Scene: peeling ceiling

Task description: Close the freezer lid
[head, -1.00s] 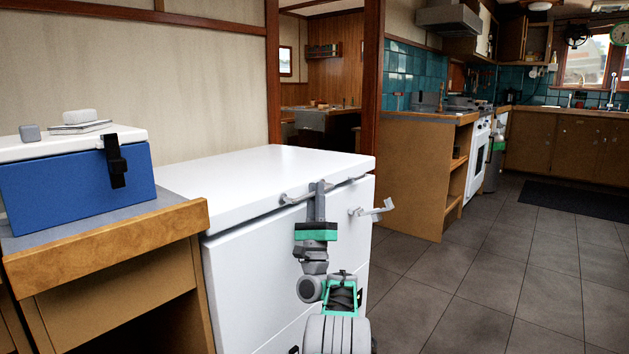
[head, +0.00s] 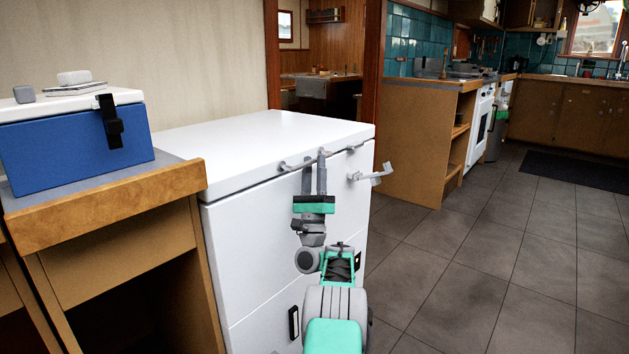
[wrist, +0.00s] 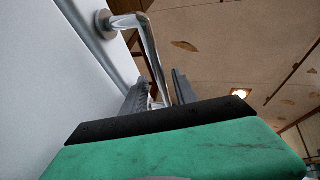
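The white chest freezer (head: 255,240) stands in the middle of the head view. Its lid (head: 265,145) lies flat across the top, with a thin seam along the front; I cannot tell whether a small gap is left. A metal bar handle (head: 300,163) sits on the lid's front edge. My gripper (head: 314,156) is upright at this handle, its two fingers apart. In the wrist view the open fingers (wrist: 160,88) stand on either side of the handle bar (wrist: 150,50), with visible space around it. Contact cannot be made out.
A second metal handle (head: 370,175) sticks out at the freezer's right front. A blue cooler (head: 60,140) with a white top stands on the wooden counter (head: 110,205) at left. Open tiled floor (head: 480,240) lies to the right, before the kitchen cabinets.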

